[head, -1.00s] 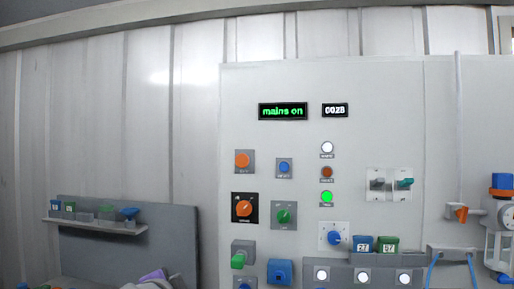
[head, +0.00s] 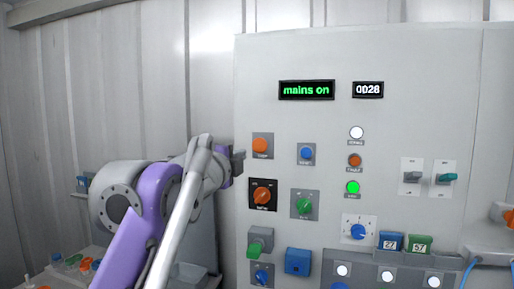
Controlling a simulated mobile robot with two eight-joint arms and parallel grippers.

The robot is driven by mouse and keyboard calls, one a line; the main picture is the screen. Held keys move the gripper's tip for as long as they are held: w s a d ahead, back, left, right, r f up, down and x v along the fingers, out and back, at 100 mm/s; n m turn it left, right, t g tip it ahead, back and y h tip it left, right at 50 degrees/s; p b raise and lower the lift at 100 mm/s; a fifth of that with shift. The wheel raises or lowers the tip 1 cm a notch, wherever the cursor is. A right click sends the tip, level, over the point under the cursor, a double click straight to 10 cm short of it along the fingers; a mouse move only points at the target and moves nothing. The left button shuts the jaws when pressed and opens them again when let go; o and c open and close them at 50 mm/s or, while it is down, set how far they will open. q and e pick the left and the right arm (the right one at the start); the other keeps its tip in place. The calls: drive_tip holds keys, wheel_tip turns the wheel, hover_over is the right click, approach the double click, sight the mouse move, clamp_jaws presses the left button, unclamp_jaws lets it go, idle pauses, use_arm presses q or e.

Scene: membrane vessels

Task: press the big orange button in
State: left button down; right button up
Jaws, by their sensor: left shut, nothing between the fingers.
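The big orange button (head: 260,145) is round and sits on a grey square plate at the upper left of the control panel. My left gripper (head: 239,161) is shut and empty. In the picture it is just left of the button's plate and slightly lower than the button. A gap shows between the fingertips and the orange cap, and the cap is not covered. How far the fingertips are from the panel face is hard to tell. My right gripper is not in view.
An orange rotary knob (head: 262,195) on a black plate is below the button. A smaller blue button (head: 306,154) is to its right. A green lever (head: 258,243) and a blue box (head: 298,262) jut out lower down. A lit display (head: 306,90) reads "mains on".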

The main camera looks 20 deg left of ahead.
sight(260, 146)
use_arm(q)
drive_tip(key=w+p, duration=0.1)
drive_tip(key=w, duration=0.3)
drive_tip(key=w+p, duration=0.1)
drive_tip(key=w, duration=0.7)
drive_tip(key=shift+w+d+p, duration=0.25)
drive_tip(key=shift+w+p, duration=0.15)
drive_tip(key=shift+w, duration=0.5)
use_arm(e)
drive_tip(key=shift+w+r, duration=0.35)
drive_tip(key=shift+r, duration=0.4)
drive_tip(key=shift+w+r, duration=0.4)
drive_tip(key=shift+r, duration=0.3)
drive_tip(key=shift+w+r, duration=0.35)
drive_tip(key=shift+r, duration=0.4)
use_arm(q)
drive_tip(key=shift+s, duration=0.15)
